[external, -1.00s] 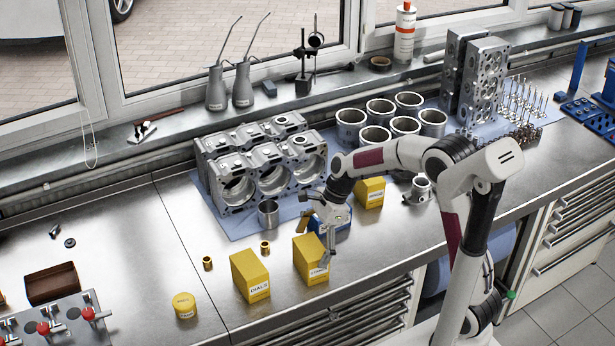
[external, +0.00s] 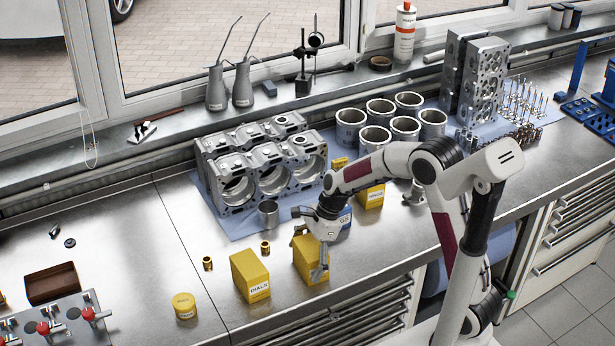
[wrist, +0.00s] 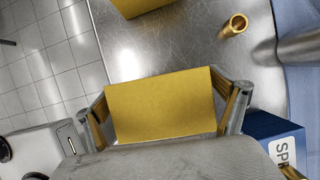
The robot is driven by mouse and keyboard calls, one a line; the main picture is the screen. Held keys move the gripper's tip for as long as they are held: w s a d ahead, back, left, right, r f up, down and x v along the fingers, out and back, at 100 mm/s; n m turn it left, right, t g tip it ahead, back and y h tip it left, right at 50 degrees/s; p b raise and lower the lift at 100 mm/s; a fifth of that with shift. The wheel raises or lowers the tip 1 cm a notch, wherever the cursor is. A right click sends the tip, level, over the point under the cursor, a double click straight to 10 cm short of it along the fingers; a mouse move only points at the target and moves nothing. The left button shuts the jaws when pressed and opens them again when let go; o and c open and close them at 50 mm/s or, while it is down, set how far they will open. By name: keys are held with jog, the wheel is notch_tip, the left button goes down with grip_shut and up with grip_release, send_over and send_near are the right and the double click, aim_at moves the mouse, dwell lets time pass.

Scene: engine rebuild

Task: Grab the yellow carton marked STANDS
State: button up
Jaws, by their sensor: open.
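A yellow carton (external: 303,262) stands upright near the front edge of the bench. Its label is mostly covered by a finger, so I cannot read it. My gripper (wrist: 165,108) is open over this carton, with one finger at each side of its yellow top (wrist: 160,100) in the wrist view. I cannot tell whether the fingers touch it. A second yellow carton (external: 243,268), marked DIALS, stands to its left. A third yellow carton (external: 371,193) stands behind to the right, its label too small to read.
A blue box (external: 343,224), also in the wrist view (wrist: 268,128), stands close behind my gripper. A metal cylinder (external: 268,214) and brass bushings (external: 265,248) are nearby. The engine block (external: 240,185) lies behind. A round yellow tin (external: 184,305) stands left.

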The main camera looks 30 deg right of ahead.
jog(key=c, duration=1.3)
jog(key=shift+c, duration=0.2)
jog(key=shift+r, duration=5)
